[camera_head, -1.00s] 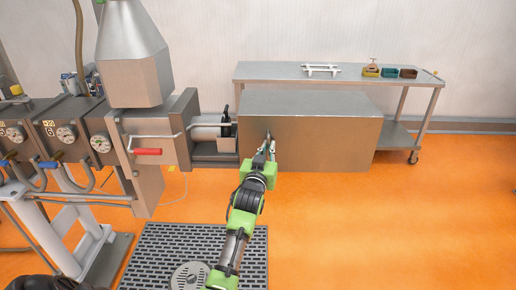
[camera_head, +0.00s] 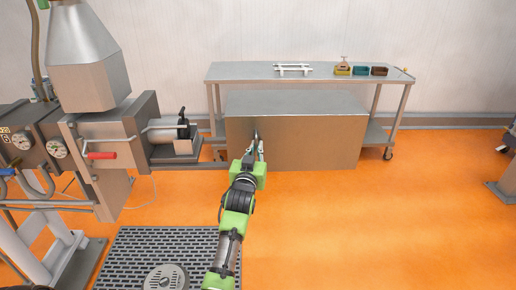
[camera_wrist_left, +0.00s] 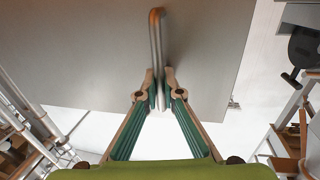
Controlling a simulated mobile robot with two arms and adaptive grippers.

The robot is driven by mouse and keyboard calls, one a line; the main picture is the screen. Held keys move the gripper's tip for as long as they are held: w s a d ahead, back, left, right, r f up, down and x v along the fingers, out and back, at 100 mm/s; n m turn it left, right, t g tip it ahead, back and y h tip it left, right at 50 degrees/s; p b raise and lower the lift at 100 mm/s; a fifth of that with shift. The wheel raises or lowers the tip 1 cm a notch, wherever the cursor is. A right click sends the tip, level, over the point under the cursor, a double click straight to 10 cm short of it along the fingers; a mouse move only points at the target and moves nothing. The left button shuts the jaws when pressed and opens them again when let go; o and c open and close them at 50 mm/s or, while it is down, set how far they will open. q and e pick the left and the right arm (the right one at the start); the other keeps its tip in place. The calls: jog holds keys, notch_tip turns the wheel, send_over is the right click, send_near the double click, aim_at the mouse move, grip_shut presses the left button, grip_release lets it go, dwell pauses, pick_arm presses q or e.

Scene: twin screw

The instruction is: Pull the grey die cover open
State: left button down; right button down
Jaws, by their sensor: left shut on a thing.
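The grey die cover (camera_head: 300,135) is a large box-shaped metal housing in the middle of the head view. It stands to the right of the machine's die end (camera_head: 172,140), with a gap between them. A bar handle (camera_head: 256,134) is on its front face. My left gripper (camera_head: 254,150) is shut on this handle. In the left wrist view, the fingertips (camera_wrist_left: 158,86) close around the lower part of the handle (camera_wrist_left: 156,40), against the cover's grey face (camera_wrist_left: 80,45). My right gripper is out of view.
The machine with a hopper (camera_head: 90,60) and a red-handled lever (camera_head: 102,156) stands at left. A steel table (camera_head: 240,72) with small bins (camera_head: 361,70) stands behind the cover. A floor grate (camera_head: 125,245) lies in front. Orange floor (camera_head: 400,220) is open at right.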

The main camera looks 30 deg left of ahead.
pick_arm(q)
jog(key=c, duration=2.5)
grip_release()
jog(key=shift+d, duration=0.1)
jog(key=v, duration=1.2)
jog(key=shift+w, duration=0.1)
